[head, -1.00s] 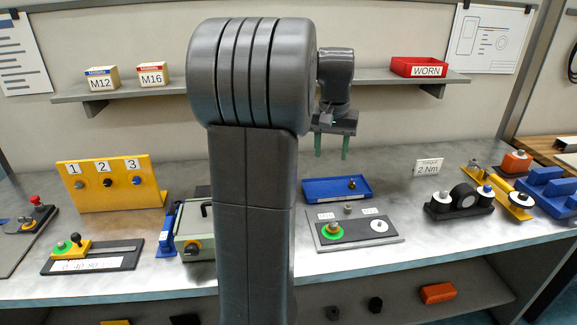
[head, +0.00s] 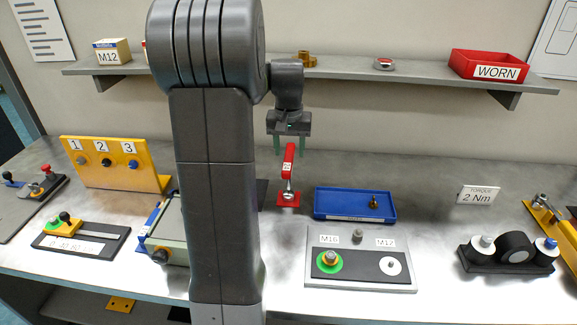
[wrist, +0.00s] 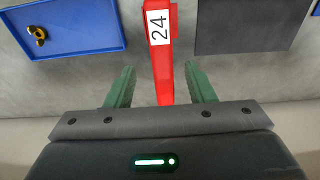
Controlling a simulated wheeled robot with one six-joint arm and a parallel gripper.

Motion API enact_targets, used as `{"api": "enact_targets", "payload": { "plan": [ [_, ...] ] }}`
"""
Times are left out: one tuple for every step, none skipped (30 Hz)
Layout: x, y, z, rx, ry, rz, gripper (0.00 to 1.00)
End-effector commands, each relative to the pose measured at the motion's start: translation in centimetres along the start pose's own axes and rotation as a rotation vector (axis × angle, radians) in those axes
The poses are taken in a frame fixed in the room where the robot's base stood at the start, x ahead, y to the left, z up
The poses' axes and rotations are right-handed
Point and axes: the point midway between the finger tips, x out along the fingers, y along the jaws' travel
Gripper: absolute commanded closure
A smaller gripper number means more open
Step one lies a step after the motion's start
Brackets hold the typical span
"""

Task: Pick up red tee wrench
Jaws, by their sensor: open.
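The red tee wrench (head: 289,160) has a red bar labelled 24 and stands on a small red base with a metal part at its foot, behind the work table's middle. In the wrist view the red bar (wrist: 161,60) runs between the two green fingers. My gripper (head: 290,146) is open, its fingers pointing down at the wrench's top in the head view. In the wrist view my gripper (wrist: 159,75) has a finger on each side of the bar, with gaps showing. Whether the fingers are level with the bar is hard to tell.
A blue tray (head: 340,216) with a brass piece lies just right of the wrench. A dark flat plate (wrist: 252,22) lies on its other side. A grey plate (head: 312,284) marked M16 and M12 is in front. A shelf (head: 350,77) runs along the wall behind.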

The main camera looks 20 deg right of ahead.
Motion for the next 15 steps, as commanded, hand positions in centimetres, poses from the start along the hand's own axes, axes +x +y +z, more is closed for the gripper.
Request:
{"api": "enact_targets", "payload": {
  "plan": [
    [0.8, -0.1, 0.0, -0.001, -0.005, 0.000, 0.51],
    [1.2, -0.2, -0.1, -0.001, -0.006, 0.000, 0.51],
    [1.9, -0.3, -0.2, -0.001, -0.005, 0.000, 0.51],
    [2.3, -0.3, -0.2, -0.001, -0.005, 0.000, 0.51],
    [2.8, -0.3, -0.2, -0.001, -0.005, 0.000, 0.51],
    [3.4, -0.3, -0.2, -0.001, -0.005, 0.000, 0.51],
    [3.6, -0.3, -0.2, -0.001, -0.004, 0.000, 0.51],
    [3.9, -0.3, -0.2, -0.001, -0.002, 0.000, 0.51],
    [4.1, -0.3, -0.2, 0.000, -0.002, 0.000, 0.51],
    [4.3, -0.3, -0.2, 0.000, -0.002, 0.000, 0.51],
    [4.3, -0.3, -0.2, 0.000, -0.001, 0.000, 0.51],
    [4.4, -0.3, -0.3, 0.000, -0.001, 0.000, 0.51],
    [4.4, -0.3, -0.3, 0.000, -0.001, 0.000, 0.51],
    [4.4, -0.3, -0.3, 0.000, -0.001, 0.000, 0.51],
    [4.4, -0.3, -0.3, 0.000, -0.001, 0.000, 0.51]
  ]
}}
